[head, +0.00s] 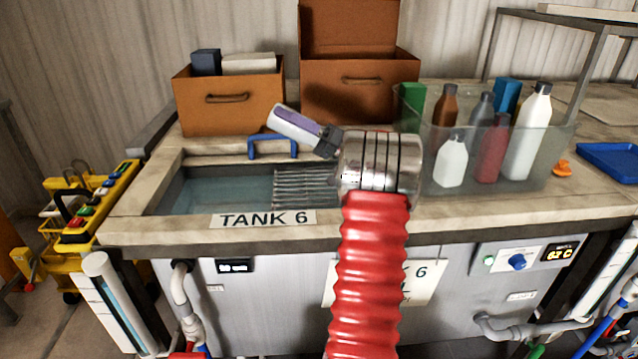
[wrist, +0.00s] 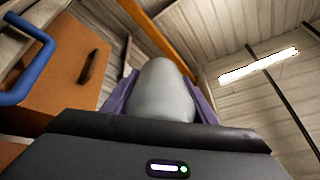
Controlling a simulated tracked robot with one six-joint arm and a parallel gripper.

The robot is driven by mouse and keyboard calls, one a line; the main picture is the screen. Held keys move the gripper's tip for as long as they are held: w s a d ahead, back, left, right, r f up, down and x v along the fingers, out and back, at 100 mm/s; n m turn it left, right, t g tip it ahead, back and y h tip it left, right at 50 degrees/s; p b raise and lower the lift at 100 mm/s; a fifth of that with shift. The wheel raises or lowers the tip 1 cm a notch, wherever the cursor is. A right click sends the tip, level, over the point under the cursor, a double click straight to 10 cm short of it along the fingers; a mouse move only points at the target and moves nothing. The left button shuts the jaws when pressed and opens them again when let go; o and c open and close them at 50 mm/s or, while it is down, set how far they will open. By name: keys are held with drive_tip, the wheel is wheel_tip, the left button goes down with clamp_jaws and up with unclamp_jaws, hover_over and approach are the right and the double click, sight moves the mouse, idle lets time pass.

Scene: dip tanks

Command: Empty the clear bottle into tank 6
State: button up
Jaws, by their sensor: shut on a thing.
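My gripper (head: 298,122) has its purple fingers shut on a pale, greyish-white bottle (wrist: 163,88). The bottle lies tilted between the fingers, its far end up and to the left in the head view. It is held above the back part of tank 6, near the blue handle. Its mouth cannot be made out, nor whether liquid is in it. Tank 6 (head: 160,227) is an open basin set in the bench, with bluish liquid and a ribbed part at right. My arm hides its right end.
A blue handle (head: 273,140) stands at the tank's back edge. Two brown boxes (head: 228,118) (head: 360,95) stand behind. A clear bin (head: 553,165) with several bottles stands at right, beside an orange item (head: 562,168) and blue tray (head: 612,163). A yellow cart (head: 85,215) is at left.

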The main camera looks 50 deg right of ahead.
drive_tip(key=shift+s+d+r+t+y, duration=0.15)
drive_tip(key=shift+r+t, duration=0.1)
drive_tip(key=shift+r, duration=0.3)
drive_tip(key=shift+s+r+t+y, duration=0.15)
drive_tip(key=shift+r+t, duration=0.1)
drive_tip(key=shift+r, duration=0.3)
idle(0.5)
wheel_tip(320, 180, down, 7)
drive_tip(key=w+g+h, duration=0.1)
drive_tip(key=g, duration=0.2)
drive_tip(key=shift+w+a+h, duration=0.3)
drive_tip(key=shift+w+a, duration=0.05)
drive_tip(key=shift+a, duration=0.05)
drive_tip(key=shift+f, duration=0.15)
